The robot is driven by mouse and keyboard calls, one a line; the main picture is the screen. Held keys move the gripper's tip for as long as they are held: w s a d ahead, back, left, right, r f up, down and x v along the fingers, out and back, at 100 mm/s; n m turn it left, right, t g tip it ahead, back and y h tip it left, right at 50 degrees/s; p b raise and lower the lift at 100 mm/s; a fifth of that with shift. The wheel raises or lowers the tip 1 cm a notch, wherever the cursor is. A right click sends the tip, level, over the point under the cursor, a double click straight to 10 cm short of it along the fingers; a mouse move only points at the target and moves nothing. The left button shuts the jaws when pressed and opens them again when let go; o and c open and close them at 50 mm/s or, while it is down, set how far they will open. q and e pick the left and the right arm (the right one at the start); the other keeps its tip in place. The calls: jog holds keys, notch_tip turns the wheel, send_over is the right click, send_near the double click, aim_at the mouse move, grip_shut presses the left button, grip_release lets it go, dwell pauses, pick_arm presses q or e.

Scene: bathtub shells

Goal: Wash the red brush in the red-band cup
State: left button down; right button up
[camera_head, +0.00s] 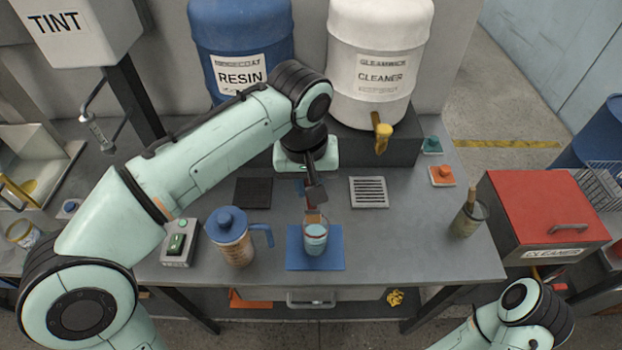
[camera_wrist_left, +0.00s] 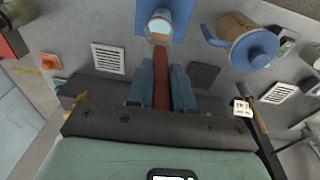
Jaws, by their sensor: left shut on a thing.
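My left gripper (camera_head: 314,197) points down over the middle of the bench. In the wrist view its blue fingers (camera_wrist_left: 162,88) are shut on the red brush (camera_wrist_left: 162,65), seen as a red handle running away from the fingers. A clear cup (camera_head: 315,240) with pale blue contents stands on a blue mat (camera_head: 300,262) below the gripper. It also shows in the wrist view (camera_wrist_left: 160,23). The brush's far end overlaps the cup's mouth; how deep it reaches is unclear. I cannot make out a red band. My right gripper is out of view.
A blue-lidded jug (camera_head: 232,240) stands left of the mat. A small pot (camera_head: 467,220) with a wooden-handled tool stands at the right. A dark pad (camera_head: 253,192) and a vent grille (camera_head: 369,192) lie behind. A red-topped box (camera_head: 540,215) stands off the bench's right end.

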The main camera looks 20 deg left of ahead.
aim_at(311, 213)
pick_arm(q)
jog(key=shift+s+f+b, duration=0.2)
jog(key=shift+f+b, duration=0.25)
jog(key=shift+f, duration=0.25)
jog(key=shift+w+f+b, duration=0.2)
jog(key=shift+f+b, duration=0.5)
jog(key=shift+f, duration=0.65)
jog(key=shift+w+f+b, duration=0.2)
jog(key=shift+f+b, duration=0.45)
jog(key=shift+f, duration=0.65)
jog(key=shift+w+d+f+b, duration=0.1)
jog(key=shift+w+f+b, duration=0.1)
jog(key=shift+f+b, duration=0.85)
jog(key=shift+w+d+f+b, duration=0.15)
jog(key=shift+f+b, duration=0.25)
jog(key=shift+f, duration=1.2)
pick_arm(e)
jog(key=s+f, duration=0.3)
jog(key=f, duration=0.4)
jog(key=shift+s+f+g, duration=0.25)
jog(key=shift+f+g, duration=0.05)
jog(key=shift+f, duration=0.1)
pick_arm(q)
jog(key=shift+a, duration=0.2)
